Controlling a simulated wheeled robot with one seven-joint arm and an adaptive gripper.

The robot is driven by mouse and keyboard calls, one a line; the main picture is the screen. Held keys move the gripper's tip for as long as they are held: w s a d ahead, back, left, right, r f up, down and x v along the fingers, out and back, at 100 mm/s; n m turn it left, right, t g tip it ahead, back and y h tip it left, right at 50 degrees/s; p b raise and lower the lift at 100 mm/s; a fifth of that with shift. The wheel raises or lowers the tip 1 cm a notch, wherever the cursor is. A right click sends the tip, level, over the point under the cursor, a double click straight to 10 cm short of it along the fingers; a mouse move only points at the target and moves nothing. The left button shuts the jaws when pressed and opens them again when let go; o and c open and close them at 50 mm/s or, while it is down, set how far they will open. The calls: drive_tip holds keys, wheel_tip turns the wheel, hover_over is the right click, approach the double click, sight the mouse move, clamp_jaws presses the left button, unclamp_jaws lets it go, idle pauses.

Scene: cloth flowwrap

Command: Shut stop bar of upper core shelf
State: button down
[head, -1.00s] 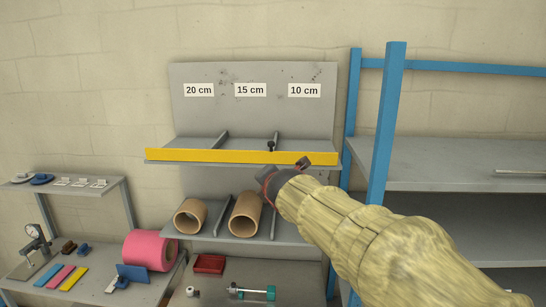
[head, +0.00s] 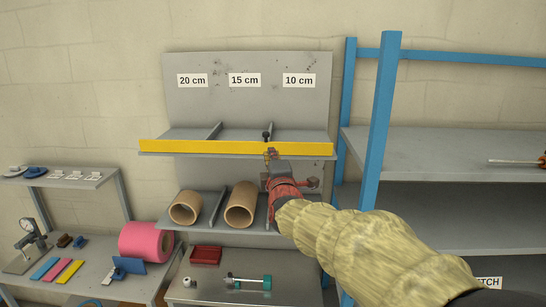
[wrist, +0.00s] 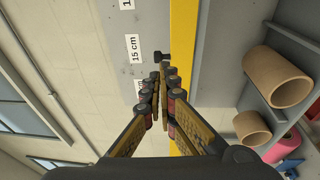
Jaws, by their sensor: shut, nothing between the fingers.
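The upper core shelf (head: 190,134) carries a long yellow stop bar (head: 200,147) level along its front edge, under the 20 cm, 15 cm and 10 cm labels. A small black knob (head: 267,134) stands just behind the bar, right of middle. My gripper (head: 270,153) is shut and empty, its fingertips overlapping the bar below the knob in the head view. In the wrist view the shut fingertips (wrist: 162,72) are close to the knob (wrist: 162,56) and the yellow bar (wrist: 182,40). I cannot tell whether they touch either.
The lower shelf holds two brown cardboard cores (head: 241,205) with dividers. A blue rack post (head: 382,130) stands close on the right, beside my arm. A pink roll (head: 146,242) lies on the left bench. A red tray (head: 206,255) sits below the shelves.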

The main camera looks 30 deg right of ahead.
sight(268, 136)
drive_tip(key=p+x, duration=0.2)
drive_tip(key=x, duration=0.7)
drive_tip(key=shift+w, duration=0.1)
drive_tip(key=shift+w+d+r+b, duration=0.35)
drive_tip(key=shift+w+r+b, duration=0.05)
drive_tip(key=shift+w, duration=0.15)
